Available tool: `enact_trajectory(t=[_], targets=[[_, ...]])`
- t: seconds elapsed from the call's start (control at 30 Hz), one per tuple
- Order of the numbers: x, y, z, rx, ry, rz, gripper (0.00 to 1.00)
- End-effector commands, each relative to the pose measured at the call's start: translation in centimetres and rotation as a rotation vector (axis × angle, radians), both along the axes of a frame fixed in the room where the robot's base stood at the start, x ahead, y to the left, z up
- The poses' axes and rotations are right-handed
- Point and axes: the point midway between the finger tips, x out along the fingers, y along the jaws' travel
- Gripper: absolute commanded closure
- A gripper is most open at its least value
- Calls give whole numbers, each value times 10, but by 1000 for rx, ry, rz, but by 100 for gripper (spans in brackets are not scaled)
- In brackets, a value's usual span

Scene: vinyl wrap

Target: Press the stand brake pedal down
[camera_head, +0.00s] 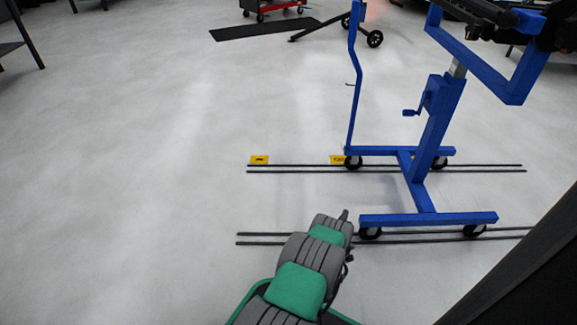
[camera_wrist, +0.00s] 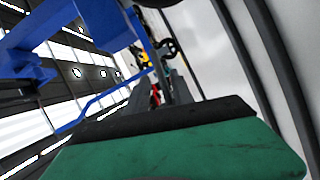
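The blue stand (camera_head: 432,135) is upright on the right in the head view, on a wheeled base with small dark casters. Its blue frame also shows, steeply tilted, in the wrist view (camera_wrist: 95,30). I cannot make out a distinct brake pedal; it may be hidden or too small. My grey and green arm reaches up from the bottom of the head view. Its far end, with my gripper (camera_head: 345,215), is left of the base's near bar (camera_head: 428,219) in the picture. The fingers are not clear, and nothing held is visible.
Two pairs of dark floor rails (camera_head: 275,236) run beneath the stand's casters. Two yellow blocks (camera_head: 259,160) sit by the far rails. A tall blue upright (camera_head: 354,90) rises at the base's left. A black mat (camera_head: 262,29) lies behind. The left floor is clear.

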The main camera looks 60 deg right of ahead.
Motion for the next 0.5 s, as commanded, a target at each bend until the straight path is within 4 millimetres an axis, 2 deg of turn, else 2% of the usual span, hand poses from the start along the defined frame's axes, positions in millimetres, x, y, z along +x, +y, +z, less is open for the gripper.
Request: enact_trajectory(t=[0.03,0.43,0.5], targets=[[-2,12,2,11,2,-1,72],[-12,75,11,8,3,-3,72],[0,66,18,9,-5,22,72]])
